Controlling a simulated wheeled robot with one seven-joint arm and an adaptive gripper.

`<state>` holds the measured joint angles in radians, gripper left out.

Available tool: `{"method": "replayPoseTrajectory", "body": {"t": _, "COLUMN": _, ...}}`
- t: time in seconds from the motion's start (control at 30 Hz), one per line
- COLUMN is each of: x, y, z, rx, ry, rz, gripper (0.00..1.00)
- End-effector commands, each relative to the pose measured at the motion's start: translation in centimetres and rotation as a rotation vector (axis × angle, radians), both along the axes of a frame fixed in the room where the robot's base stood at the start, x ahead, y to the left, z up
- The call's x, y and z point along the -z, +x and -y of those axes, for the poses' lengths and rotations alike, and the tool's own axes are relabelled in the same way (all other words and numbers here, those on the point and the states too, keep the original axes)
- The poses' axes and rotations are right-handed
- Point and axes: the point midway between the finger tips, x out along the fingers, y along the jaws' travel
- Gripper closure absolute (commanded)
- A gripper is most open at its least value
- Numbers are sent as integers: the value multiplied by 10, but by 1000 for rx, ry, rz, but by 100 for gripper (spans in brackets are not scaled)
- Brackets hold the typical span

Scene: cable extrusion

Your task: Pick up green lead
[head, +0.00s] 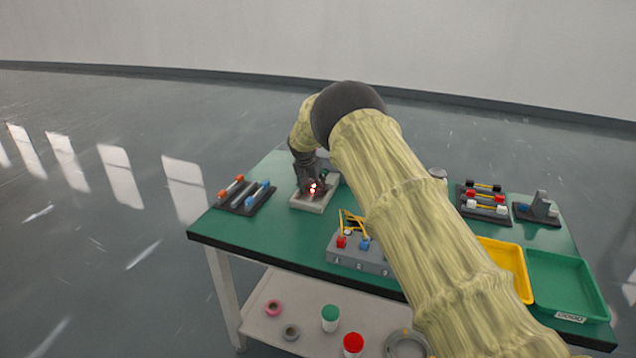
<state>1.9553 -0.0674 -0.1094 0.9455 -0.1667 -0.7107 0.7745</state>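My gripper (312,186) points down over a small light grey fixture (312,206) near the far left part of the green table. Small red and white parts show at its fingertips, and I cannot tell whether the fingers hold any of them. A small greenish patch shows just right of the gripper, too small to tell if it is the green lead. The gripper and arm hide much of this fixture. No other green lead can be made out.
A dark rack (244,196) with orange and blue parts stands left. A grey block (347,252) with red and blue connectors is in front. A yellow tray (528,292), a green tray (601,312) and a dark rack (480,214) lie right. My arm crosses the table.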

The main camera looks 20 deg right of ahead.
Motion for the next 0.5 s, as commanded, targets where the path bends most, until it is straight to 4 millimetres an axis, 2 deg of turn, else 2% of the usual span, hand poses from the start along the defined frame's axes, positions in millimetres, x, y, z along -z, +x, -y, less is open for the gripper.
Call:
{"method": "replayPoseTrajectory", "body": {"t": 0.03, "x": -7, "y": 2, "z": 4, "rx": -1, "ry": -3, "rz": 15, "gripper": 57}}
{"method": "replayPoseTrajectory", "body": {"t": 0.13, "x": -9, "y": 0, "z": 5, "rx": -1, "ry": -4, "rz": 19, "gripper": 57}}
{"method": "replayPoseTrajectory", "body": {"t": 0.3, "x": -3, "y": 5, "z": 3, "rx": -2, "ry": -3, "rz": 12, "gripper": 57}}
{"method": "replayPoseTrajectory", "body": {"t": 0.5, "x": 5, "y": 8, "z": 3, "rx": -2, "ry": -3, "rz": 5, "gripper": 94}}
